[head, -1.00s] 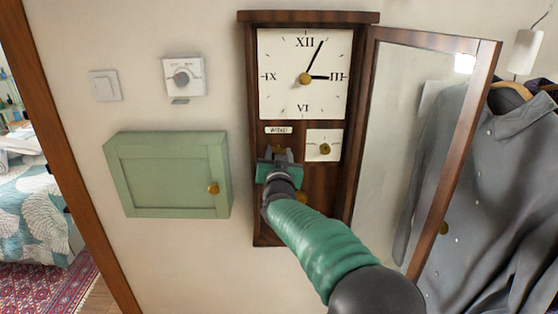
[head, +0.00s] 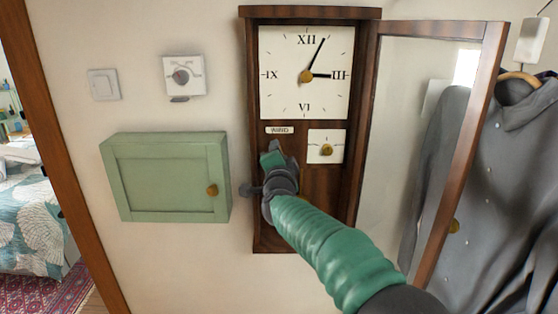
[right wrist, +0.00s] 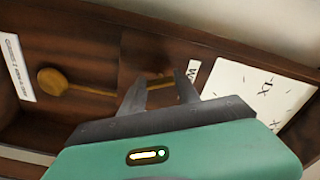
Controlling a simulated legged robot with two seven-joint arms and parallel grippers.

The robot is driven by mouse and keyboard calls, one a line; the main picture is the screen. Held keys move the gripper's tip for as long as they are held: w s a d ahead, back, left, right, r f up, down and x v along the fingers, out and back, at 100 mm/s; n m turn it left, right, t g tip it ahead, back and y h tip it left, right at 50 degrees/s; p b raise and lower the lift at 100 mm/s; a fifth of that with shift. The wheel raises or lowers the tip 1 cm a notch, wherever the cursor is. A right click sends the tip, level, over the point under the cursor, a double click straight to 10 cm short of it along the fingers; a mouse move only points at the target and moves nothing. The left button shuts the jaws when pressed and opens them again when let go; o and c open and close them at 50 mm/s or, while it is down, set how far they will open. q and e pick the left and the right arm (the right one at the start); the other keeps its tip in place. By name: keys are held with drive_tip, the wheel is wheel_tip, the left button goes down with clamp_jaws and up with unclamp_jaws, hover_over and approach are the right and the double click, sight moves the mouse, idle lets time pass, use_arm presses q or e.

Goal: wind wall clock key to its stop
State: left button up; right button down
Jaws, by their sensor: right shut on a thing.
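The wall clock (head: 362,80) hangs with its dark wood case open. Its white dial (head: 285,95) has black hands near XII and III. The WIND label (head: 279,130) sits below the dial. My right gripper (head: 272,170) is at the case just under that label, turned steeply, and covers the winding key in the head view. In the right wrist view its two grey fingers (right wrist: 160,82) are shut on the brass key (right wrist: 160,75), of which only a thin part shows. My left gripper is in no view.
The glazed clock door (head: 425,140) stands open to the right, close beside my right arm. A small dial with a brass knob (head: 326,150) is right of the gripper. A green cabinet (head: 165,178) is left. A brass pendulum (right wrist: 48,80) hangs lower in the case.

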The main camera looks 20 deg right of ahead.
drive_tip(key=m+b, duration=1)
drive_tip(key=m, duration=1.2)
drive_tip(key=shift+d, duration=0.15)
drive_tip(key=shift+m+b, duration=0.3)
drive_tip(key=c, duration=1.2)
unclamp_jaws()
drive_tip(key=o, duration=0.3)
drive_tip(key=shift+w+f, duration=0.1)
drive_tip(key=shift+w, duration=0.1)
drive_tip(key=shift+s, duration=0.1)
